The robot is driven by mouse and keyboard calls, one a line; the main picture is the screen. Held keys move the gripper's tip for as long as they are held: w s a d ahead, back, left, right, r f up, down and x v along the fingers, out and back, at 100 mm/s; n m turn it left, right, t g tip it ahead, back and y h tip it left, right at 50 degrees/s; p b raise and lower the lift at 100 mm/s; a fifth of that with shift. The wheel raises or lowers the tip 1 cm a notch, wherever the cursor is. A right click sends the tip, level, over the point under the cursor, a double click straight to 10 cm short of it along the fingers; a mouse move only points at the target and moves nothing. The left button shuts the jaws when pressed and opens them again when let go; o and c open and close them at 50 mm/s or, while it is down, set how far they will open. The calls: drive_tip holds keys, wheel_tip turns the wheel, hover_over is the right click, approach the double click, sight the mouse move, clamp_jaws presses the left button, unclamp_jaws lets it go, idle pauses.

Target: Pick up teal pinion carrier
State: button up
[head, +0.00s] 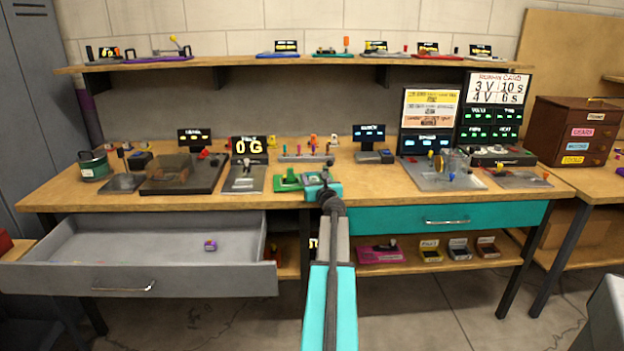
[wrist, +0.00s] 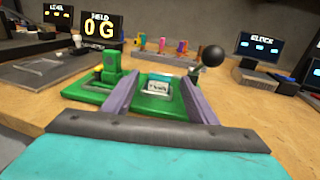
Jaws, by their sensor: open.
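A green slot-track base (wrist: 88,92) lies on the workbench, with an upright green block (wrist: 111,65) at its left end. My gripper (wrist: 160,80) is open, its two grey-purple fingers reaching over the base. Between the fingers shows a small teal-edged part with a pale label (wrist: 157,87), which may be the teal pinion carrier; I cannot tell for certain. Contact with the fingers cannot be told. A black ball knob (wrist: 211,55) on a short stem stands just beyond the right finger. In the head view the green base (head: 288,181) is left of my gripper, which partly hides it.
A field display reading 0 G (head: 249,146) stands left of the base. Several coloured pegs stand in a rack (head: 305,157) behind it. A clock display (head: 369,134) is to the right. A grey drawer (head: 130,279) hangs open below left, holding a small purple part (head: 210,245).

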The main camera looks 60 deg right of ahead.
drive_tip(key=shift+w+d, duration=0.3)
drive_tip(key=shift+c, duration=0.3)
drive_tip(key=c, duration=1.2)
drive_tip(key=shift+r+p, duration=0.3)
drive_tip(key=shift+r, duration=0.6)
wheel_tip(320, 180, up, 2)
drive_tip(key=shift+r+p, duration=0.1)
drive_tip(key=shift+p, duration=0.3)
drive_tip(key=v, duration=1.6)
drive_tip(key=shift+s+r, duration=0.1)
drive_tip(key=shift+s, duration=0.05)
